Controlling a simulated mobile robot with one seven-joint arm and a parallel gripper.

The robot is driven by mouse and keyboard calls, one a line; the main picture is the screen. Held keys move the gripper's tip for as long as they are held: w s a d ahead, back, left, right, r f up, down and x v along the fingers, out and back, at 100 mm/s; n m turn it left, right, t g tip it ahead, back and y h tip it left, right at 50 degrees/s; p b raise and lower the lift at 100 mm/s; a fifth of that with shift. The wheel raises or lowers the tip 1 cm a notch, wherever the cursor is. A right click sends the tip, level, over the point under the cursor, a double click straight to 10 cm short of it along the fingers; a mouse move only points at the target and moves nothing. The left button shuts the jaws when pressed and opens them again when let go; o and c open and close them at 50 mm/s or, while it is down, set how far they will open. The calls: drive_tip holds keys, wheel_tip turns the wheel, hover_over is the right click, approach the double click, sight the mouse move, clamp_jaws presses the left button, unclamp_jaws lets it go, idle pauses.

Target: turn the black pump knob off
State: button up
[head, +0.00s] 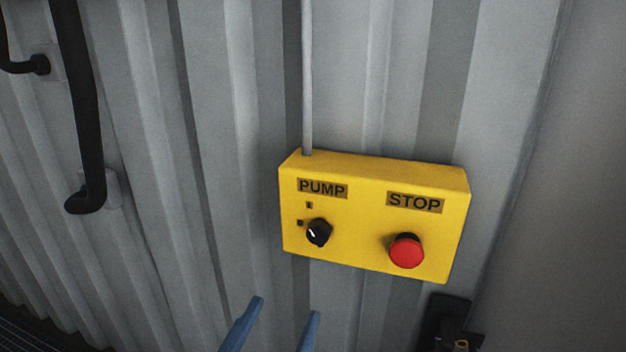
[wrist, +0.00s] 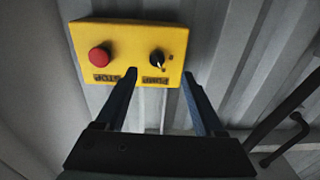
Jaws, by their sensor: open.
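The black pump knob (head: 319,232) is on the lower left of the yellow control box (head: 370,172), under the PUMP label (head: 322,188). Its white pointer line is toward its upper left; I cannot tell exactly which of the two small dark marks it faces. The knob also shows in the wrist view (wrist: 157,56), where the box appears upside down. My gripper (head: 286,308) has two blue fingers, apart and empty, below and left of the box. In the wrist view, the fingertips (wrist: 158,74) lie either side of the knob's column, and nothing is between them.
A red STOP button (head: 407,251) sits on the same box, right of the knob. A thin conduit (head: 307,80) rises from the box up the grey corrugated wall (head: 215,120). A black handle (head: 85,120) is at the left, and a dark bracket (head: 445,325) lies below the box.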

sight(317, 238)
drive_tip(key=shift+h, duration=0.3)
drive_tip(key=p+x, duration=0.2)
drive_tip(key=x, duration=0.2)
drive_tip(key=r+p+x, duration=0.1)
drive_tip(key=x, duration=0.3)
drive_tip(key=p+x, duration=0.2)
drive_tip(key=x, duration=0.2)
drive_tip(key=shift+s+d+r+p, duration=0.1)
drive_tip(key=shift+r+p, duration=0.25)
drive_tip(key=shift+r, duration=0.05)
drive_tip(key=shift+c, duration=0.2)
clamp_jaws()
